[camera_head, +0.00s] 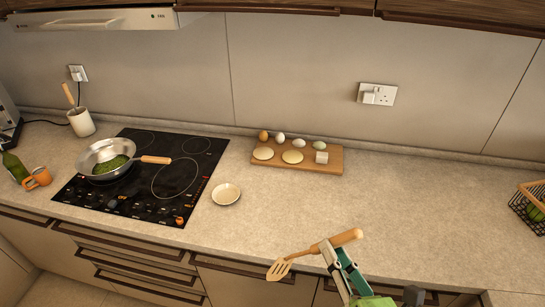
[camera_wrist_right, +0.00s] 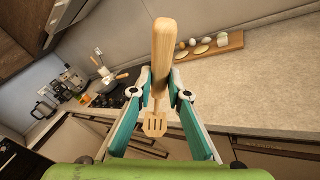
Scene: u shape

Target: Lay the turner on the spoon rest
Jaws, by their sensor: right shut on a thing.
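The wooden turner (camera_head: 346,238) has a slotted head and a thick handle. My right gripper (camera_head: 332,250) is shut on it between handle and head, near the counter's front edge. In the head view the slotted head points lower left, in front of the cabinet doors. In the right wrist view the turner (camera_wrist_right: 164,50) stands between the fingers (camera_wrist_right: 159,85), handle up and slotted head down. The spoon rest looks to be the small round pale dish (camera_head: 226,194) right of the cooktop; it is empty, up and left of the turner. My left gripper is not in view.
A pan (camera_head: 105,152) with green food sits on the black cooktop (camera_head: 180,177). A board (camera_head: 325,158) with eggs and dough rounds lies at the back. A utensil crock (camera_head: 81,123), orange mug (camera_head: 38,178) and wire basket (camera_head: 520,207) stand at the sides. Counter right of the dish is clear.

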